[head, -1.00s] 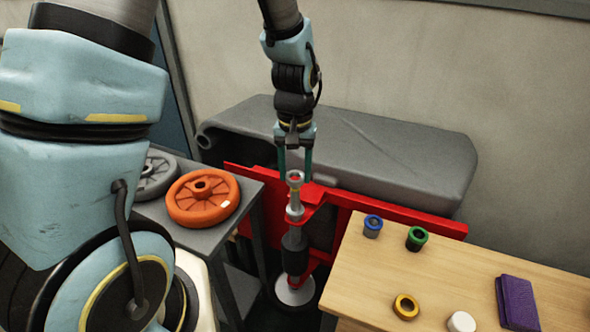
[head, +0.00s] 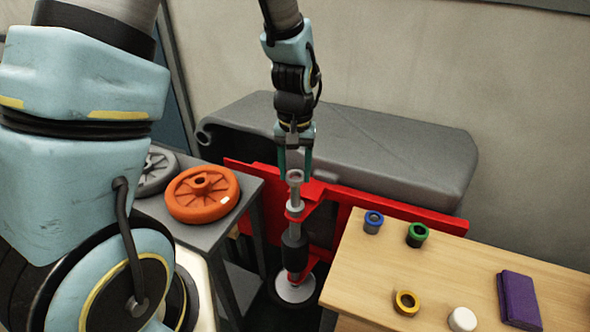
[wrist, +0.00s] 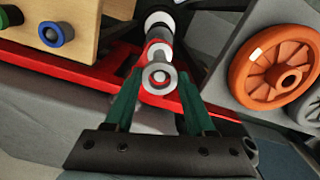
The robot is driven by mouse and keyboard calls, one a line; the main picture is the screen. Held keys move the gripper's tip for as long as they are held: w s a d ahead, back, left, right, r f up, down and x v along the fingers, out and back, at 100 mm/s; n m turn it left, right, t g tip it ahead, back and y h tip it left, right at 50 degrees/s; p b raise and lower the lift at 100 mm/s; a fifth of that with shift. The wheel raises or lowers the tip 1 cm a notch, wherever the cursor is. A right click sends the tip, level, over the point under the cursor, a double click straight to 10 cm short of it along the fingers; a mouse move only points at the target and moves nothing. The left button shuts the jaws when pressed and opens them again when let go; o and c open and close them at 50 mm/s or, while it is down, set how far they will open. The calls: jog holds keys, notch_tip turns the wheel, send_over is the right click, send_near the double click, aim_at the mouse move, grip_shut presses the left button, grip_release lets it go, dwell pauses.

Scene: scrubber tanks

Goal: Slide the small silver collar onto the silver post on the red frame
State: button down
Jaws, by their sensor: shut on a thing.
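The small silver collar (wrist: 147,84) is held between the two green fingertips of my gripper (wrist: 160,82), as the wrist view shows. In the head view the collar (head: 296,175) is below my gripper (head: 296,168), at the top of the silver post (head: 296,198). The post stands upright on the red frame (head: 330,195), above a black cylinder. I cannot tell how far the collar is around the post.
A wooden table (head: 460,255) at right holds blue (head: 373,223), green (head: 417,235) and yellow (head: 406,303) rings, a white cap (head: 462,319) and a purple block (head: 518,301). A grey table (head: 240,215) at left holds an orange wheel (head: 203,194). A grey tank (head: 370,150) lies behind.

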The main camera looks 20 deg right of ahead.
jog(key=shift+f, duration=0.15)
jog(key=shift+f+b, duration=0.55)
jog(key=shift+f, duration=0.2)
jog(key=shift+c, duration=0.8)
grip_release()
jog(key=shift+r, duration=0.2)
jog(key=shift+r+p, duration=1.2)
jog(key=shift+p, duration=0.1)
jog(key=shift+r, duration=0.2)
